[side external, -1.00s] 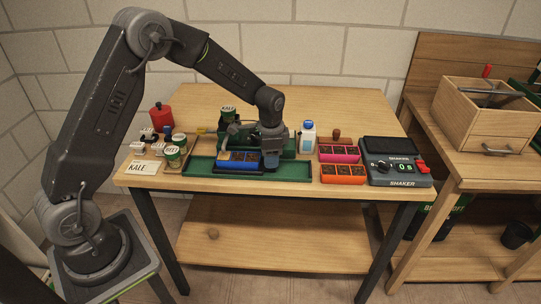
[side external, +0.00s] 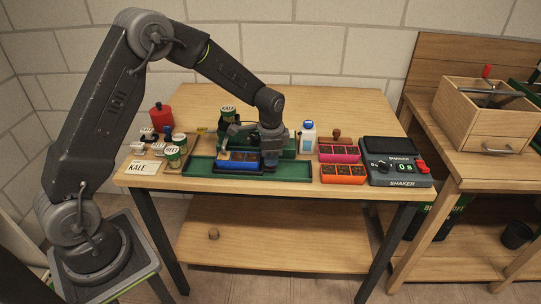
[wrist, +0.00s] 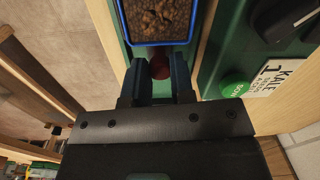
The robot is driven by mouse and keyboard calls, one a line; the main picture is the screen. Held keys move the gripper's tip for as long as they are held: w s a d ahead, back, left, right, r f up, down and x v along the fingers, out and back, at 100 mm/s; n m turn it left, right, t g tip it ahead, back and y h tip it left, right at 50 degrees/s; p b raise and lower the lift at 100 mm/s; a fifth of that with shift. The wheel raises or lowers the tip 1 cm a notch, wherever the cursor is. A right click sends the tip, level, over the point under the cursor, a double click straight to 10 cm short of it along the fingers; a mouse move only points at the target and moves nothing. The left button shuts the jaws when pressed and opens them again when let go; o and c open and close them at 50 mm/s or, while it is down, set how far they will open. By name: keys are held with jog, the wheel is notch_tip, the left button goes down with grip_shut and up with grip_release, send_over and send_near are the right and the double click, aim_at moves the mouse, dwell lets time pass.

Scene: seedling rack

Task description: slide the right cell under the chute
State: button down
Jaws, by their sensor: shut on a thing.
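A blue cell tray (side external: 240,166) with dark soil sits in a long green trough (side external: 200,166) on the table. In the wrist view the blue tray (wrist: 121,22) is ahead of the fingers, its near end showing one soil-filled cell. My gripper (side external: 269,163) is at the tray's right end. Its fingers (wrist: 158,84) are shut on a dark red round knob (wrist: 159,67) beside that end. A green seeder (side external: 290,148) with a KALE jar (side external: 228,114) on top stands behind the tray. The chute cannot be made out, and my arm hides part of the seeder.
A white bottle (side external: 308,137) stands behind. Seed jars (side external: 173,157) and a KALE card (side external: 143,168) are left. The trough's right part is bare.

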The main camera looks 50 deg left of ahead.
aim_at(241, 157)
jog(key=s+a, duration=0.6)
jog(key=c, duration=1)
grip_release()
jog(key=shift+o, duration=0.2)
notch_tip(241, 157, up, 14)
jog(key=shift+s+d, duration=0.15)
jog(key=shift+d, duration=0.15)
